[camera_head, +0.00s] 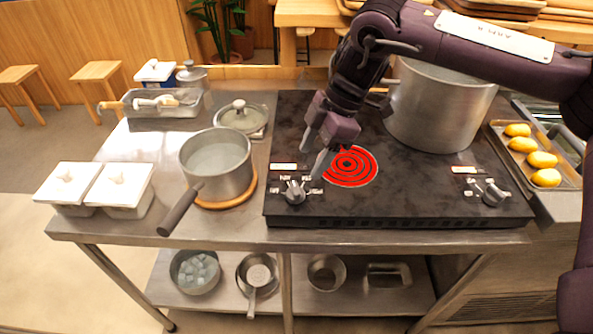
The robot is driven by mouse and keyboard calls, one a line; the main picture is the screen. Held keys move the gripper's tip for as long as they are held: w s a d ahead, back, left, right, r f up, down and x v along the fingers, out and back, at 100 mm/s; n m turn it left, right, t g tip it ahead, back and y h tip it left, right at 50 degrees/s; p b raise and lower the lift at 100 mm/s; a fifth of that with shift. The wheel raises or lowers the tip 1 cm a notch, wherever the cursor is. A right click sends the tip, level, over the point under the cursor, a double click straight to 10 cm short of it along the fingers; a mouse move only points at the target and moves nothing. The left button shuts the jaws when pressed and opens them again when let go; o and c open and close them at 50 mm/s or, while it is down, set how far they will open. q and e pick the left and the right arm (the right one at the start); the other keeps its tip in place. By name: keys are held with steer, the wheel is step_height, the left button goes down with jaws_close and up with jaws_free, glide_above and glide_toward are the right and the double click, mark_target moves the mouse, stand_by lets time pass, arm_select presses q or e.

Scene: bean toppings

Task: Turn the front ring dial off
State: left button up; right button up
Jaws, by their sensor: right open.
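The black cooktop (400,206) has a front ring (349,166) that glows red. My right gripper (313,160) reaches in from the right and points down, open and empty. Its fingers are above and slightly right of the left dial, beside the red ring. One fingertip looks close to the dial; I cannot tell whether it touches. My left gripper is not in view.
A large steel pot (436,110) stands at the cooktop's back right. A saucepan (216,162) with water sits on a wooden trivet, its handle pointing front left. Two white-lidded containers (122,187) stand at the left. A tray (559,182) of yellow items lies at the right.

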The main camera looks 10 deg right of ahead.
mark_target(297, 187)
steer(key=p+x, duration=0.1)
steer(key=x, duration=0.5)
steer(key=shift+s+f, duration=0.2)
steer(key=shift+f, duration=0.05)
steer(key=shift+a+f, duration=0.2)
steer(key=shift+f, duration=0.25)
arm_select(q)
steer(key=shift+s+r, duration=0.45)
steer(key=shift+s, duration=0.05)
arm_select(e)
steer(key=c, duration=1)
